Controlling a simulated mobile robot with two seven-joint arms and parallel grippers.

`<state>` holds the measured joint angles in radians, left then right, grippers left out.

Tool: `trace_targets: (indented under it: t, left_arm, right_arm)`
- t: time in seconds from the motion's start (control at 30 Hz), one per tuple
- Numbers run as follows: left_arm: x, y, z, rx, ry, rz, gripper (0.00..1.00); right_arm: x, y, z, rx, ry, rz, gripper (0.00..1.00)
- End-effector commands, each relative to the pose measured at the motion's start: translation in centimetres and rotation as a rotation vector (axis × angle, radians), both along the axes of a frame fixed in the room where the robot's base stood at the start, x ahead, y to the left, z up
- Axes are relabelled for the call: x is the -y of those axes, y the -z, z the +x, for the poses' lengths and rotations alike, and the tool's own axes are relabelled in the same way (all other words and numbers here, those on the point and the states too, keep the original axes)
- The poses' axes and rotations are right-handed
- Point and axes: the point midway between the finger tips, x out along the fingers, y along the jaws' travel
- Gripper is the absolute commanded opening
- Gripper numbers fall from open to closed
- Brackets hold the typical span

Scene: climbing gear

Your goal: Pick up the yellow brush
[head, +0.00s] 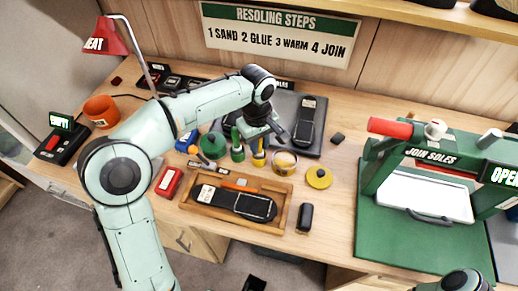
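The yellow brush (259,155) stands upright on the bench, behind the wooden tray and left of an open glue tin (284,162). A similar green one (237,152) stands just to its left. My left gripper (264,135) is above the yellow brush, pointing down, with its dark fingers spread. The top of the brush is partly hidden by the gripper, and I cannot tell whether they touch. Only a piece of my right arm shows at the bottom right edge; its gripper is out of view.
A wooden tray (281,221) holding a shoe sole lies in front. A yellow lid (319,178) and a dark block (305,217) lie to the right. The green press (372,240) fills the right side. A dark mat with another sole (305,118) lies behind.

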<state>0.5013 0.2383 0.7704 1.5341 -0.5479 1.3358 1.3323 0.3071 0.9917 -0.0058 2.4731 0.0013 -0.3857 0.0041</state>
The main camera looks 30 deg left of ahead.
Motion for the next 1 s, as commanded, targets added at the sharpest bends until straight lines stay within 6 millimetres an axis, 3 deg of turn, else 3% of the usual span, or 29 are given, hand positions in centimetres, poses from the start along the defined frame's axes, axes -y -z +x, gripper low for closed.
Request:
trace_targets:
  t: [0.37, 0.57, 0.77, 1.0]
  left_arm:
    - [0.0, -0.3, 0.0, 0.001, 0.0, 0.0, 0.0]
    - [0.0, -2.0, 0.1, 0.004, 0.001, 0.001, 0.0]
    - [0.1, -6.2, 0.1, 0.007, 0.001, -0.001, 0.0]
    - [0.1, -13.2, 0.2, 0.008, 0.003, -0.001, 0.0]
  right_arm:
    - [0.0, 0.0, 0.0, 0.0, 0.0, 0.0, 0.43]
    - [0.0, -0.4, 0.1, 0.001, 0.0, 0.0, 0.43]
    - [0.0, -1.4, 0.5, 0.006, 0.0, 0.0, 0.43]
    - [0.0, -3.6, 1.4, 0.016, 0.0, 0.0, 0.43]
